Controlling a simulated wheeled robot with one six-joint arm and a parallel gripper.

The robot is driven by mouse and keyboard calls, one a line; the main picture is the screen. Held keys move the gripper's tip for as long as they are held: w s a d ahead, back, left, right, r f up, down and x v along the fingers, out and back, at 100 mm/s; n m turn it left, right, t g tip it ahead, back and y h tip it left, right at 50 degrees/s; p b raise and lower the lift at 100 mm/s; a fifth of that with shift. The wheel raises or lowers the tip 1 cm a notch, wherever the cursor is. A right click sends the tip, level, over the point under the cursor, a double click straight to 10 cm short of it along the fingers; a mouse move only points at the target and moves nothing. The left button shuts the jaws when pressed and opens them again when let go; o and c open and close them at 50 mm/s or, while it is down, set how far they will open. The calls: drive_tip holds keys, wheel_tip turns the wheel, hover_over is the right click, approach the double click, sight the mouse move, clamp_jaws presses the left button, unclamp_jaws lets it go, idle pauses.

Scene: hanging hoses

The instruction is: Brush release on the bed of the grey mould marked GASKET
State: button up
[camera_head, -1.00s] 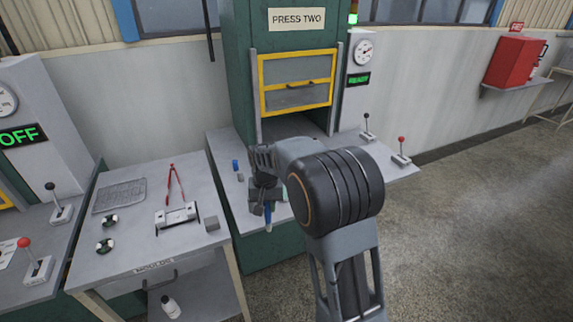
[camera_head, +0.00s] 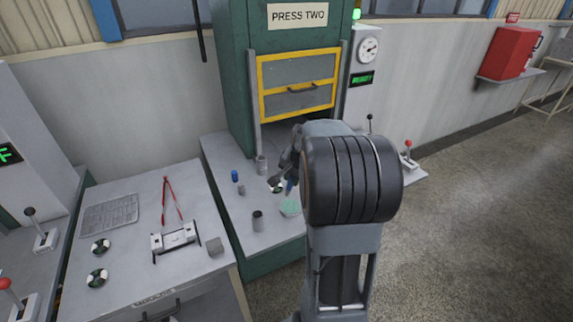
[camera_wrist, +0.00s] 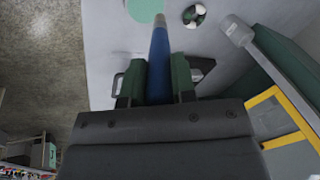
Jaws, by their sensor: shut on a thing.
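My gripper (camera_wrist: 157,85) is shut on a blue-handled brush (camera_wrist: 160,65) with a grey tip; it points out over the bench of PRESS TWO. In the head view the brush (camera_head: 290,186) shows only partly, beside my arm. A pale green disc (camera_head: 290,208) lies on that bench near the brush; in the wrist view it (camera_wrist: 145,10) is just beyond the tip. Metal handle-like parts (camera_wrist: 118,84) show behind my gripper, mostly hidden; I cannot tell whether they belong to a mould. A metal mould-like piece with two ends (camera_head: 175,239) lies on the left table. No GASKET lettering is readable.
On the press bench stand a dark cup (camera_head: 258,220), a grey cylinder (camera_head: 261,165), a blue-capped item (camera_head: 235,176) and a black-and-white ring (camera_head: 275,185). The yellow-framed press guard (camera_head: 297,85) is behind. Red tongs (camera_head: 172,200) and a grey block (camera_head: 214,246) lie on the left table.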

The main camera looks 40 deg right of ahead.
drive_tip(key=shift+m, duration=0.4)
drive_tip(key=shift+d+f+b, duration=0.2)
drive_tip(key=shift+f+b, duration=0.55)
drive_tip(key=shift+f, duration=0.15)
drive_tip(key=shift+d+f+b, duration=0.25)
drive_tip(key=shift+f+b, duration=0.5)
drive_tip(key=shift+f, duration=0.2)
drive_tip(key=shift+d+f+b, duration=0.2)
drive_tip(key=shift+f+b, duration=0.55)
drive_tip(key=shift+f, duration=0.15)
drive_tip(key=shift+s+f+b, duration=0.1)
drive_tip(key=shift+f+b, duration=0.4)
drive_tip(key=shift+f, duration=0.15)
drive_tip(key=shift+r, duration=0.1)
wheel_tip(320, 180, up, 7)
drive_tip(key=p, duration=0.5)
idle(0.8)
